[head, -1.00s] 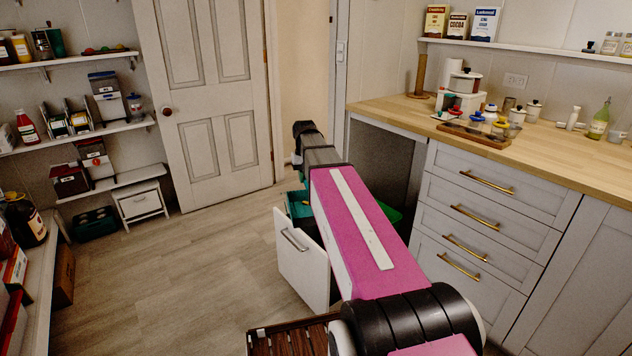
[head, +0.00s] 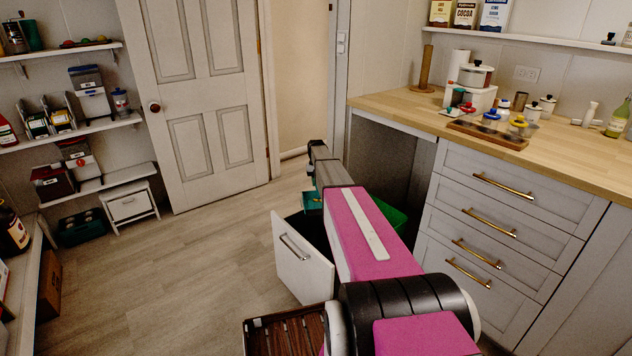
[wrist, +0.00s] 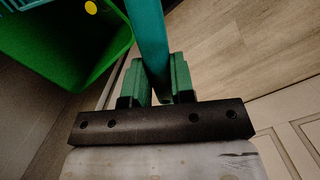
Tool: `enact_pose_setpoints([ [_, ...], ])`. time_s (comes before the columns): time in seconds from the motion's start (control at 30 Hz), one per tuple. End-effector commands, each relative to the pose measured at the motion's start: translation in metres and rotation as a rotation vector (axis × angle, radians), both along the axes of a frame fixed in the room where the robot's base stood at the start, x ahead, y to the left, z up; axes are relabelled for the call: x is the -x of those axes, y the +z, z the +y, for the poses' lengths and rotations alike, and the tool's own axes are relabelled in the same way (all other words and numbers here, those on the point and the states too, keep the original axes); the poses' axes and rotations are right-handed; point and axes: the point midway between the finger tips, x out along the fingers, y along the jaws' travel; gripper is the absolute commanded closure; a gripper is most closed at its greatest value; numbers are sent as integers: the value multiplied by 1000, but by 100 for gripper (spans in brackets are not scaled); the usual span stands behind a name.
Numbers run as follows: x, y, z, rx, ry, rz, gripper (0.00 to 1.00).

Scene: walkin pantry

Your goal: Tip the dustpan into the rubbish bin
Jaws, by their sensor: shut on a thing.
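My gripper (wrist: 156,82) is shut on the teal handle of the dustpan (wrist: 147,32) in the wrist view. A ribbed teal part shows at the top left edge there; I cannot tell whether it belongs to the dustpan. The green rubbish bin (wrist: 70,50) is open at upper left, with a small yellow round thing (wrist: 91,7) in or over it. In the head view a teal part of the dustpan (head: 313,203) shows beside my arm, above the pull-out. The green bin (head: 392,213) shows partly behind my arm. My arm hides the gripper there.
The white pull-out front (head: 301,260) stands out from the counter, with a dark opening behind it. A drawer unit (head: 500,225) and wooden counter (head: 400,108) are at right. A brown slatted tray (head: 285,330) is low in front. Floor is clear at left.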

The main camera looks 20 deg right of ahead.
Motion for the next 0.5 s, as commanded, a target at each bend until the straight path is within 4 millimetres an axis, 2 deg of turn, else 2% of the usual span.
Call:
enact_pose_setpoints([
  [0.07,-7,-9,-5,-1,-2,5,100],
  [0.2,-9,-14,-7,-1,-4,6,100],
  [0.5,0,-5,-6,7,-4,-59,100],
])
